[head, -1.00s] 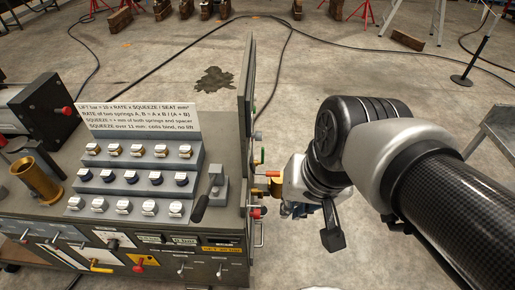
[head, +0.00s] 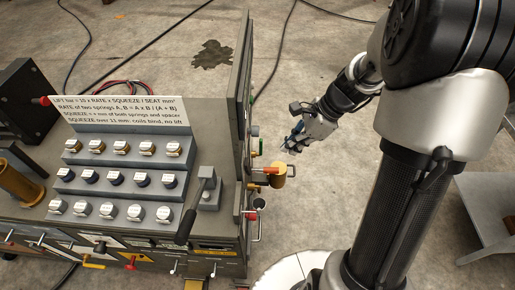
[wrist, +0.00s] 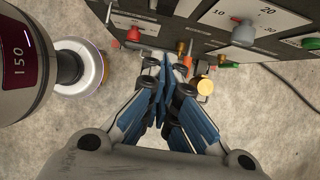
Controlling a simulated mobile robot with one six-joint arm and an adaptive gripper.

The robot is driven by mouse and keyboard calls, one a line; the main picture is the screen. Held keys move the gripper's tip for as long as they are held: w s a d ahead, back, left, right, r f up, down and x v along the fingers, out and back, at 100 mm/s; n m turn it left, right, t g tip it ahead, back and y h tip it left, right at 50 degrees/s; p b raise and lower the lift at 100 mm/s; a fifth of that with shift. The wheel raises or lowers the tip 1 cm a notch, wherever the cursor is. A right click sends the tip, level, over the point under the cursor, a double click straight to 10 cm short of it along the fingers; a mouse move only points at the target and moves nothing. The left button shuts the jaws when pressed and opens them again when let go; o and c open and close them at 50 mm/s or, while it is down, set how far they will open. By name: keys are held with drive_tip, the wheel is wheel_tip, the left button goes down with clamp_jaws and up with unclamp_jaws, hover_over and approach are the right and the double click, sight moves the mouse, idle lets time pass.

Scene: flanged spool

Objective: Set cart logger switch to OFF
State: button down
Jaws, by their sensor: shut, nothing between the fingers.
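The grey cart (head: 120,227) stands at the left in the head view. Its front panel carries several small toggle switches, among them one silver lever (head: 174,267) and another (head: 212,270) at the bottom edge, under a yellow label (head: 213,252). Their lettering is too small to read, so I cannot tell which switch is the logger's or how it is set. My gripper (head: 290,147) is to the right of the cart, apart from it. In the wrist view my gripper (wrist: 164,72) has its blue fingers together and empty, in front of a panel (wrist: 170,28) with knobs and fittings.
A brass cup-like fitting (head: 278,176) and red handles stick out from the cart's right side; the brass also shows in the wrist view (wrist: 205,87). A device with a red display (wrist: 17,52) is at the wrist view's left. A grey table (head: 485,205) stands right.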

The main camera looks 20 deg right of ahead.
sight(248, 166)
drive_tip(key=shift+s, duration=0.1)
drive_tip(key=shift+a, duration=0.1)
drive_tip(key=w+a+r+b+x, duration=0.1)
drive_tip(key=b+x, duration=0.4)
drive_tip(key=x, duration=0.7)
drive_tip(key=shift+a+f, duration=0.2)
drive_tip(key=shift+a, duration=0.6)
